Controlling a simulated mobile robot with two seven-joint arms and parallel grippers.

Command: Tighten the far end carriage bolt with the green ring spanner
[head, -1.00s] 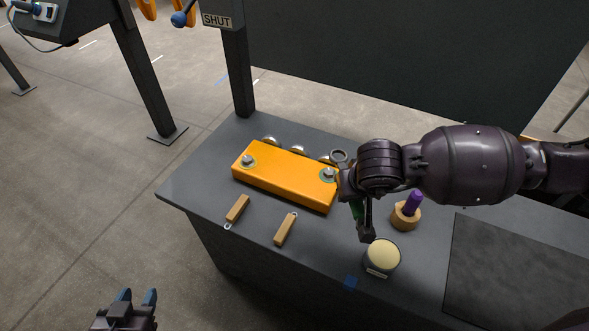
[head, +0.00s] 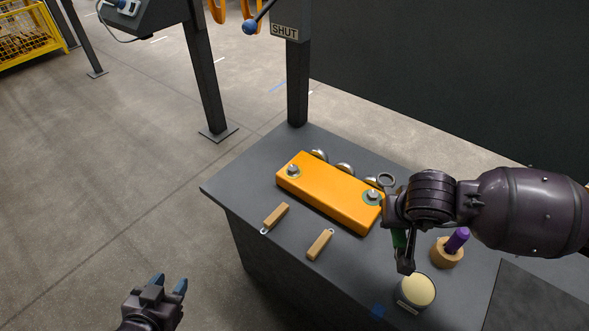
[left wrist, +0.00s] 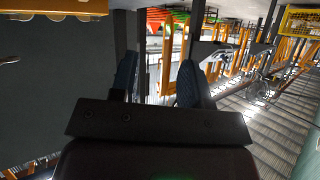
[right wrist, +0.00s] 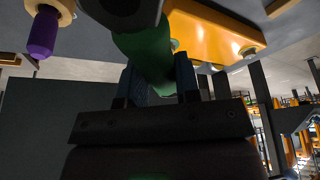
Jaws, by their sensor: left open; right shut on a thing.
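An orange carriage block (head: 325,195) lies on the dark bench. A bolt (head: 293,170) stands at its left, farther end and another bolt (head: 373,196) in a green collar at its right, nearer end. My right gripper (head: 404,262) is shut on the green spanner (head: 399,238), just right of the block. The spanner's metal ring (head: 386,179) shows behind the wrist, near the right bolt; whether it touches anything is unclear. In the right wrist view the green handle (right wrist: 147,55) sits between the fingers, with the orange block (right wrist: 212,35) beyond. My left gripper (head: 168,284) is open and empty, off the bench.
Two wooden-handled tools (head: 275,217) (head: 320,244) lie in front of the block. A purple-handled item (head: 457,239) stands in a wooden holder (head: 446,253). A cream-topped tin (head: 416,291) is near the front edge. Round metal parts (head: 345,170) sit behind the block. A post (head: 297,85) rises behind.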

